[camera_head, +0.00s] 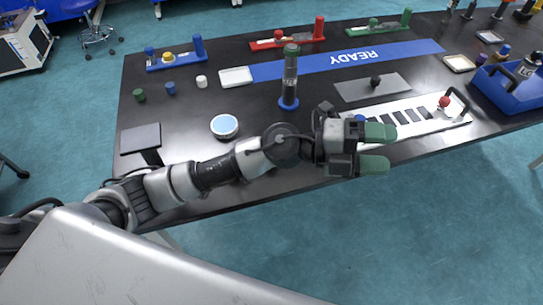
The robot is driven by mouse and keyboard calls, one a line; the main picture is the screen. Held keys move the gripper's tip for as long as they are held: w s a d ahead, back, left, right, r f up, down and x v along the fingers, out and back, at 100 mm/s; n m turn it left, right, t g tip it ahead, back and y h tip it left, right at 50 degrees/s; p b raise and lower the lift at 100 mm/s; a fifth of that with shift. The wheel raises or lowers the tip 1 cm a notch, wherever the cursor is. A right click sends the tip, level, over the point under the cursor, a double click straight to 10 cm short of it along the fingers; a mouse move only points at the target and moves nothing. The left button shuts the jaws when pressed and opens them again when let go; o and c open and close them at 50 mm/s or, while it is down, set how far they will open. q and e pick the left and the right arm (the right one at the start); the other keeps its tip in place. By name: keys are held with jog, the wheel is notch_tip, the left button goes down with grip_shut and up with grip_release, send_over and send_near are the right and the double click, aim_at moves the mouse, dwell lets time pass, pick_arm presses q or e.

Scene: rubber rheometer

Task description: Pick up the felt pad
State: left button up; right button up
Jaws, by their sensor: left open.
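I cannot tell for sure which thing is the felt pad. A white rectangular pad (235,77) lies at the left end of the blue READY strip. A cream pad with a dark rim (459,63) lies at the right, and a smaller pale one (489,37) lies behind it. My left gripper (377,148) has green fingertips, set apart with nothing seen between them. It is over the front edge of the table, in front of the white slotted board (410,119), and far from all these pads. My right gripper is not in view.
The black table (265,160) also bears a clear cylinder on a blue base (289,85), a round white-and-blue dish (225,126), a grey plate with a black knob (350,91) and a blue crate of bottles (512,96). Coloured fixtures stand at the back.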

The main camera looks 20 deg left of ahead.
pick_arm(q)
notch_tip(320, 180, down, 7)
jog(key=a+m+g+y, duration=0.2)
jog(key=m+g+y, duration=0.3)
jog(key=m+y, duration=0.15)
jog(key=w+a+f+y, duration=0.1)
jog(key=w+a+y, duration=0.2)
jog(key=a, duration=0.3)
jog(key=w+a+f+n+t+y, duration=0.1)
jog(key=w+a+f+y, duration=0.1)
jog(key=a+y, duration=0.3)
jog(key=w+a+f+t+y, duration=0.1)
jog(key=w+a+y, duration=0.3)
jog(key=a, duration=0.4)
jog(key=shift+w+a+f+y, duration=0.15)
jog(key=shift+a+y, duration=0.05)
jog(key=shift+y, duration=0.35)
notch_tip(320, 180, down, 5)
jog(key=shift+r+p, duration=0.15)
jog(key=shift+p, duration=0.35)
jog(key=f, duration=0.1)
jog(key=f+p, duration=0.1)
jog(key=f, duration=0.2)
jog(key=shift+a+f, duration=0.25)
jog(key=shift+f, duration=0.1)
jog(key=shift+f+p, duration=0.3)
jog(key=shift+f, duration=0.15)
